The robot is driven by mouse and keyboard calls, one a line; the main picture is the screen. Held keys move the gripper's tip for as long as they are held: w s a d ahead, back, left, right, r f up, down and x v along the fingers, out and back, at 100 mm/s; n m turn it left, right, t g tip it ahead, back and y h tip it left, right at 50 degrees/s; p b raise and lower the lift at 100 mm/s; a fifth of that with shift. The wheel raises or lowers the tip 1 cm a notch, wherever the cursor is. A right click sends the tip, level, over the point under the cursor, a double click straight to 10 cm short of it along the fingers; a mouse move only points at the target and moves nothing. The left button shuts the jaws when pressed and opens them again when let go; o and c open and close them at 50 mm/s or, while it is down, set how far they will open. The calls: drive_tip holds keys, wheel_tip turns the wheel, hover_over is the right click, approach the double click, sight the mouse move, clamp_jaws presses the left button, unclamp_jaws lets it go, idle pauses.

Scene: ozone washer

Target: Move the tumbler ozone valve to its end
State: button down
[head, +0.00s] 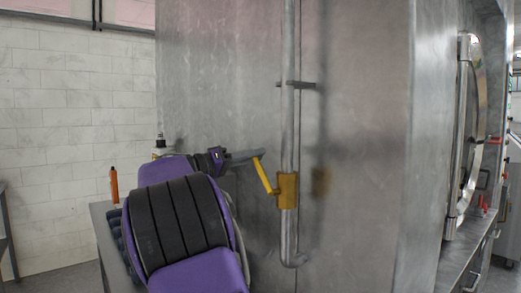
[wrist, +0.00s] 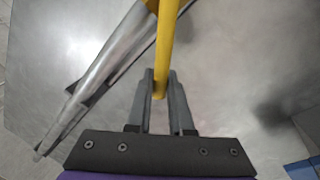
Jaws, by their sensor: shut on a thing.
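The ozone valve has a yellow body (head: 288,190) on a vertical grey pipe (head: 290,130) along the metal side of the washer. Its yellow lever (head: 263,175) slants up and to the left from the body in the head view. My gripper (head: 257,155) is at the lever's upper, free end. In the wrist view the yellow lever (wrist: 166,50) runs down from the top edge to between the two fingers of my gripper (wrist: 160,90), which are shut on it. The valve body is mostly cut off at the top of the wrist view.
The washer's large flat metal side wall (head: 365,130) stands close behind the pipe. A pipe bracket (head: 297,84) sticks out above the valve. A grey table (head: 101,222) with an orange bottle-like thing (head: 114,186) is at the left. A round door (head: 472,130) is at the right.

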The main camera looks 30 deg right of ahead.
drive_tip(key=w+f+n+t, duration=0.3)
drive_tip(key=f+n, duration=0.5)
drive_tip(key=n, duration=0.3)
drive_tip(key=shift+w+a+f+n+h, duration=0.2)
drive_tip(key=shift+w+f+n+h, duration=0.2)
drive_tip(key=shift+w, duration=0.1)
drive_tip(key=c, duration=0.8)
unclamp_jaws()
drive_tip(key=v, duration=1.7)
drive_tip(key=shift+a, duration=0.2)
drive_tip(key=shift+s, duration=0.1)
